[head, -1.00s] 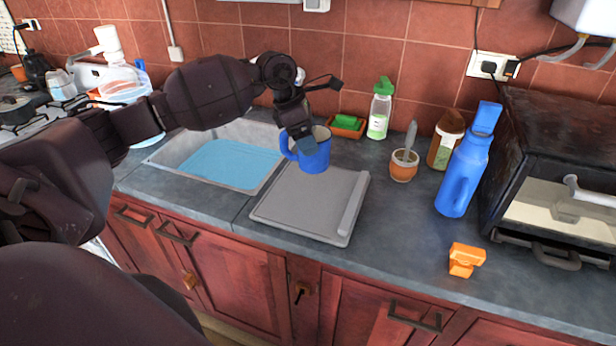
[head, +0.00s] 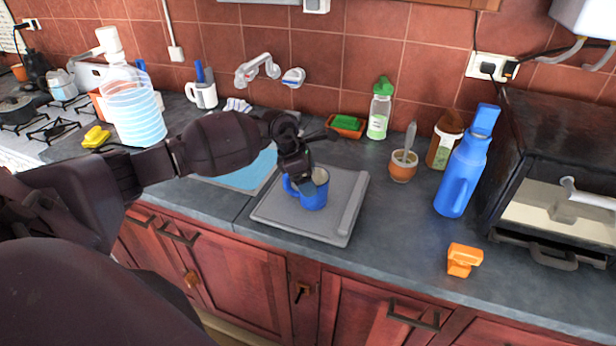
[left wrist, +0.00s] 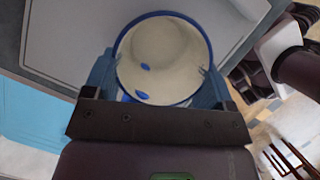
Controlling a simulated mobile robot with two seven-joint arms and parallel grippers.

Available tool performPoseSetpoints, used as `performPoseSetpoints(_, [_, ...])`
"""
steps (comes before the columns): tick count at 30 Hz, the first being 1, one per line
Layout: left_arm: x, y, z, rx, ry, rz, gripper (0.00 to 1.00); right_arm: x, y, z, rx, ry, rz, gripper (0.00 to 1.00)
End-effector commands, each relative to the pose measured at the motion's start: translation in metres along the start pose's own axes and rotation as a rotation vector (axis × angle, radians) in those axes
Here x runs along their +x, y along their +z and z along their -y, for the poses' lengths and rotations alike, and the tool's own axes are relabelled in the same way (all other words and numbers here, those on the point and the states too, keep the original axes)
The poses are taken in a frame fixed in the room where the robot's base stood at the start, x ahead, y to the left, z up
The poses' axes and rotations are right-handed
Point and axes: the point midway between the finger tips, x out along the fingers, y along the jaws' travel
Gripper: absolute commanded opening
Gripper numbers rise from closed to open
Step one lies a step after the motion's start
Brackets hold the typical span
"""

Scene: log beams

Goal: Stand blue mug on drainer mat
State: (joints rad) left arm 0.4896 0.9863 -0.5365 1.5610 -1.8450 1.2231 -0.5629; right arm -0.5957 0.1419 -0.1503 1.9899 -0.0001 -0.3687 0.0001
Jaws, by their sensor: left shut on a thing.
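The blue mug (head: 314,192) is upright over the middle of the grey drainer mat (head: 285,218) in the head view. I cannot tell whether its base touches the mat. My left gripper (head: 297,184) is shut on the mug at its left side, where the handle is. In the left wrist view the mug (left wrist: 163,60) shows its cream inside and blue rim between the fingers of the left gripper (left wrist: 158,85). The drainer mat (left wrist: 60,35) lies beyond it there. My right gripper is not in view.
The sink (head: 240,170) with a blue bottom lies left of the mat.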

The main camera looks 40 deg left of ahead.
Motion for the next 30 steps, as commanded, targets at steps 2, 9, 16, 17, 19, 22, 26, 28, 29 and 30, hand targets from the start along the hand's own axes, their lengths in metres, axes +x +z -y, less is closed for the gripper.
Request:
performPoseSetpoints(2, [-0.001, 0.0, 0.0, 0.001, 0.001, 0.001, 0.39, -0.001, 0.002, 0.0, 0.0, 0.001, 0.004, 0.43])
performPoseSetpoints(9, [0.003, -0.001, 0.0, 0.0, 0.0, 0.0, 0.39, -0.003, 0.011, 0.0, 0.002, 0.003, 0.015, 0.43])
performPoseSetpoints(16, [0.002, -0.001, 0.0, 0.0, 0.0, 0.0, 1.0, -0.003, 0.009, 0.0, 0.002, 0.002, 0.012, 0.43])
performPoseSetpoints(17, [0.002, -0.001, 0.0, 0.0, 0.0, 0.0, 1.0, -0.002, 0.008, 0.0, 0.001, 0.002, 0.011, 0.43])
performPoseSetpoints(19, [0.002, -0.001, 0.0, 0.0, 0.0, 0.0, 1.0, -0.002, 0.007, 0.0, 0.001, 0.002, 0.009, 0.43])
performPoseSetpoints(22, [0.001, 0.0, 0.0, 0.0, 0.0, 0.0, 1.0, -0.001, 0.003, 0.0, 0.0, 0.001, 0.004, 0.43])
performPoseSetpoints(26, [-0.008, 0.0, -0.001, 0.0, 0.003, 0.0, 1.0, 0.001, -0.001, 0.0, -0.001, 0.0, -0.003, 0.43])
performPoseSetpoints(28, [-0.017, -0.001, -0.001, 0.001, 0.004, -0.002, 1.0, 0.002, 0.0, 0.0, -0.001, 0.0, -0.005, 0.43])
performPoseSetpoints(29, [-0.022, -0.001, -0.001, 0.002, 0.003, -0.002, 1.0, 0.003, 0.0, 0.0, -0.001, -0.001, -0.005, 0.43])
performPoseSetpoints(30, [-0.03, -0.001, -0.001, 0.002, 0.004, -0.003, 1.0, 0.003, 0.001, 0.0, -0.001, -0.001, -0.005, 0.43])
